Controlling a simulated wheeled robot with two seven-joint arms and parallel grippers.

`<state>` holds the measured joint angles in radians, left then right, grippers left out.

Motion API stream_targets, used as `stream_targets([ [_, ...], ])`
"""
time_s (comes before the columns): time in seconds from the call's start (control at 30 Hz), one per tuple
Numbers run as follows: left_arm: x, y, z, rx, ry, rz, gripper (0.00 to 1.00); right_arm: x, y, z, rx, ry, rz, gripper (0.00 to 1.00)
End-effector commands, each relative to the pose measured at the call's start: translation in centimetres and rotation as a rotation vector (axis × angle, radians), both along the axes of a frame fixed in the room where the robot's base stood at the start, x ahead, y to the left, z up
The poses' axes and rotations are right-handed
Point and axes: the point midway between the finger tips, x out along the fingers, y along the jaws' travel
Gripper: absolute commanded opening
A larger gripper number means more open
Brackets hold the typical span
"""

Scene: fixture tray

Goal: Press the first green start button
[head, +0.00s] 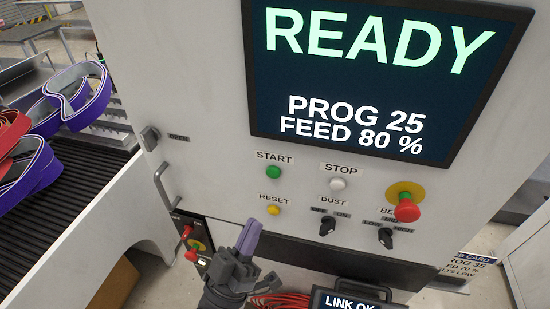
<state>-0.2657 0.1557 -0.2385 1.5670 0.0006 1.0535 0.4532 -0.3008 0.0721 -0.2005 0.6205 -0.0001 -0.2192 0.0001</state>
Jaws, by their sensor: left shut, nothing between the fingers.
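The green start button (273,172) sits on the pale machine panel, under the label START. My left gripper (250,230) is below and slightly left of it in the picture, in front of the panel. Its purple-grey fingers are shut with nothing between them, pointing up toward the panel. The fingertips are near the yellow reset button (273,210) and appear apart from the green button. My right gripper is not in view.
A white stop button (337,184), red emergency knob (406,208) and two black rotary switches (327,226) share the panel. The screen (390,80) reads READY, PROG 25, FEED 80 %. A handle (166,186) juts out left.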

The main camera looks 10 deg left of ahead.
Motion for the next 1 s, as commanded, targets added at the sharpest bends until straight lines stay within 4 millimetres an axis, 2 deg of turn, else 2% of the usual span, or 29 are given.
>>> stream_targets([
  [0.37,0.3,0.0,-0.1,0.000,-0.001,0.001,0.00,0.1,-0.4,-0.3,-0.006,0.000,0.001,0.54],
  [0.8,6.3,-0.2,-0.4,0.000,-0.002,0.001,0.00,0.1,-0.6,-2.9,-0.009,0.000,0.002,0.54],
  [1.0,8.3,-0.3,-0.3,0.001,0.001,0.000,0.00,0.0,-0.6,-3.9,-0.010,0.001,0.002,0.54],
])
